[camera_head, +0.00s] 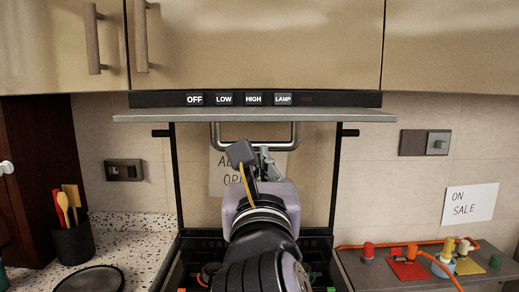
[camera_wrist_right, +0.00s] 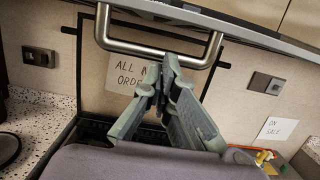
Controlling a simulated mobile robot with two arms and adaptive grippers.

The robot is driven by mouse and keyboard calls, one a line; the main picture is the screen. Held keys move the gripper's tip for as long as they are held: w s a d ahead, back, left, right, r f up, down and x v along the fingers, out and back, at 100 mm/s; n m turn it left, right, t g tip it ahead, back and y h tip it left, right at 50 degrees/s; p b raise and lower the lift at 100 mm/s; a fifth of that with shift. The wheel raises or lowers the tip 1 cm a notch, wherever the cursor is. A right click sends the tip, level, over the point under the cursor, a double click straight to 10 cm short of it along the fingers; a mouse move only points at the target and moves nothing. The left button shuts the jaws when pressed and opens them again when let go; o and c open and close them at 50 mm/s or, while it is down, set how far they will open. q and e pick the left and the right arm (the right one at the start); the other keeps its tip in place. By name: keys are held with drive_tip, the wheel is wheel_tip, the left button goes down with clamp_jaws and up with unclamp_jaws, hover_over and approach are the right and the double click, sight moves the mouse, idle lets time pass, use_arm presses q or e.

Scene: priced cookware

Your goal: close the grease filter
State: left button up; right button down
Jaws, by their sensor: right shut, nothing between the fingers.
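The grease filter (camera_head: 350,115) is a flat grey panel under the hood's control strip, jutting out below it. Its U-shaped metal handle (camera_head: 297,136) hangs beneath the panel, and the handle bar also shows in the right wrist view (camera_wrist_right: 130,45). My right gripper (camera_head: 263,152) is shut and empty, with its tips near the middle of the handle. In the right wrist view the gripper tips (camera_wrist_right: 162,66) sit just below the bar; I cannot tell whether they touch it. My arm hides part of the space behind. My left gripper is out of view.
The control strip (camera_head: 335,99) and cabinets (camera_head: 250,45) are above. A paper sign (camera_head: 217,175) is on the wall behind the gripper. A utensil holder (camera_head: 73,242) and a dark pan (camera_head: 90,280) are left. Red and yellow items (camera_head: 408,270) lie on the right counter.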

drive_tip(key=shift+w+r, duration=0.15)
drive_tip(key=shift+w, duration=0.55)
drive_tip(key=shift+w+r, duration=0.1)
drive_tip(key=shift+w, duration=0.55)
